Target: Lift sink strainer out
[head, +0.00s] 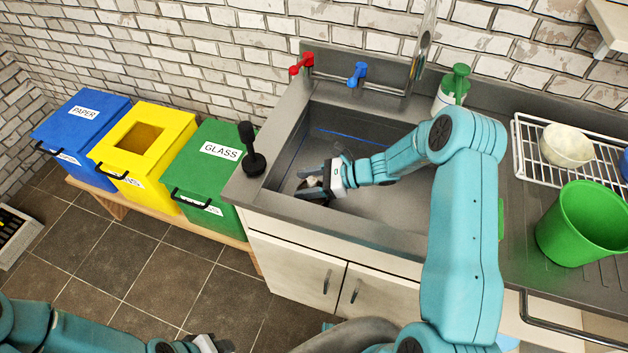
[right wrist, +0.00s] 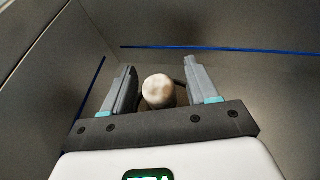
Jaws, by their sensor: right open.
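The sink strainer shows in the right wrist view as a pale, round, mottled knob (right wrist: 158,90) between my two fingers, with a dark part around it. In the head view, a small pale bit of it (head: 314,181) shows low in the left part of the grey sink basin (head: 385,205). My right gripper (head: 308,183) is open inside the basin, with one finger on each side of the knob. Gaps show between knob and fingers in the right wrist view. The strainer's lower part is hidden. My left gripper (head: 208,345) is only partly in view at the bottom edge.
The basin walls rise close around my right gripper. A black plunger-like tool (head: 252,155) stands on the left rim. Red (head: 302,63) and blue (head: 357,74) taps and a green-topped bottle (head: 452,90) are behind. A green bucket (head: 580,228) and white rack (head: 540,160) stand right.

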